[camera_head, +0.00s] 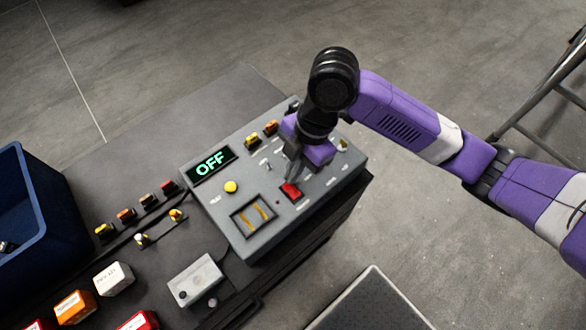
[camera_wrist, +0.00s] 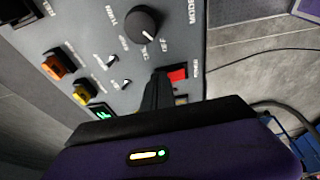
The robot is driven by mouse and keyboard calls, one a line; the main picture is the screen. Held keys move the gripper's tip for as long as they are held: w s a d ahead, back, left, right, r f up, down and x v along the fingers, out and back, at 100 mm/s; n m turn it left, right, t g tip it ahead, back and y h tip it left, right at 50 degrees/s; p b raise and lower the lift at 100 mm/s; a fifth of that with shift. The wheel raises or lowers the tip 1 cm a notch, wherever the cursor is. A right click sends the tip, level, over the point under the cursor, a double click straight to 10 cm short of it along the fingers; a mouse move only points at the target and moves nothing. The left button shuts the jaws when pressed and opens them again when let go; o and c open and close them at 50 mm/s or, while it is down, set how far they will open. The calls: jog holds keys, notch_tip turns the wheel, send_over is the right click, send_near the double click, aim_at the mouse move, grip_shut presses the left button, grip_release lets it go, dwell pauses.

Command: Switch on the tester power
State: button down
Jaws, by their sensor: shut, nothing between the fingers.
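The grey tester (camera_head: 262,215) sits on a dark bench, and its display (camera_head: 210,165) reads OFF in green. A red rocker switch (camera_head: 290,191) is on its panel, and it also shows in the wrist view (camera_wrist: 177,73). The small label beside it is too blurred to read. My gripper (camera_head: 291,177) points down at the panel, its fingers shut and empty. In the wrist view the fingertips (camera_wrist: 159,76) are right beside the red switch and overlap its edge; I cannot tell whether they touch it.
A black knob (camera_wrist: 143,24), small toggles and orange and yellow connectors (camera_wrist: 54,66) are near the fingers. A yellow button (camera_head: 231,187) and a framed socket (camera_head: 253,216) are on the panel. A grey box (camera_head: 195,281) and a blue bin (camera_head: 45,195) stand left.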

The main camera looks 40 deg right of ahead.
jog(key=shift+w+f+b, duration=0.15)
jog(key=shift+f+b, duration=0.45)
jog(key=shift+b, duration=0.25)
jog(key=shift+r, duration=0.2)
jog(key=shift+s+r, duration=0.3)
jog(key=shift+s, duration=0.4)
